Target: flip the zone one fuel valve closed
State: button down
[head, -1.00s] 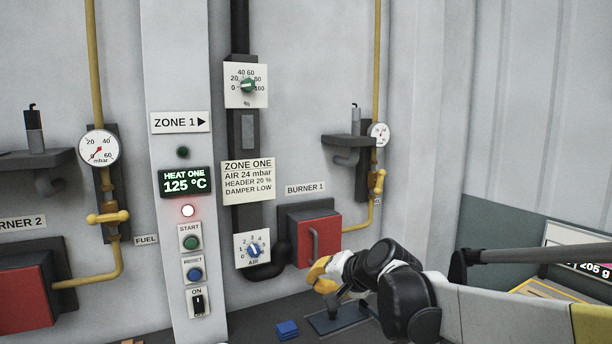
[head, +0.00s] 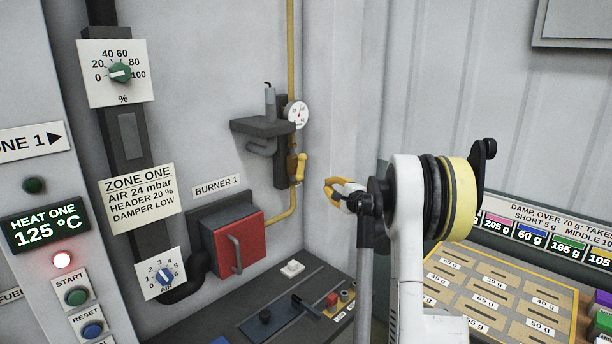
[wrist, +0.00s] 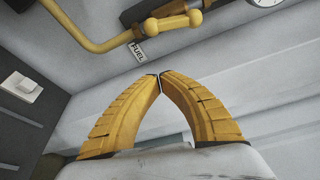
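The zone one fuel valve is on the yellow pipe right of Burner 1. Its yellow lever (head: 301,167) stands along the pipe, below the round gauge (head: 297,114). In the wrist view the lever (wrist: 172,23) is at the top, lying along the pipe, above the FUEL label (wrist: 138,51). My gripper (head: 328,187) is right of the valve in the head view, with a gap between them. In the wrist view its yellow fingertips (wrist: 160,77) meet with nothing between them, and they are apart from the lever.
A dark shelf (head: 265,127) juts out left of the gauge. The red burner box (head: 237,242) with a handle is lower left. A dark bench with switches (head: 300,305) is below. A yellow-brown board (head: 500,290) is at the right. The wall right of the pipe is bare.

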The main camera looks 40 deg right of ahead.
aim_at(301, 167)
jog(key=w+a+b, duration=0.1)
jog(key=w, duration=0.8)
jog(key=shift+w+a, duration=0.25)
jog(key=shift+r, duration=0.15)
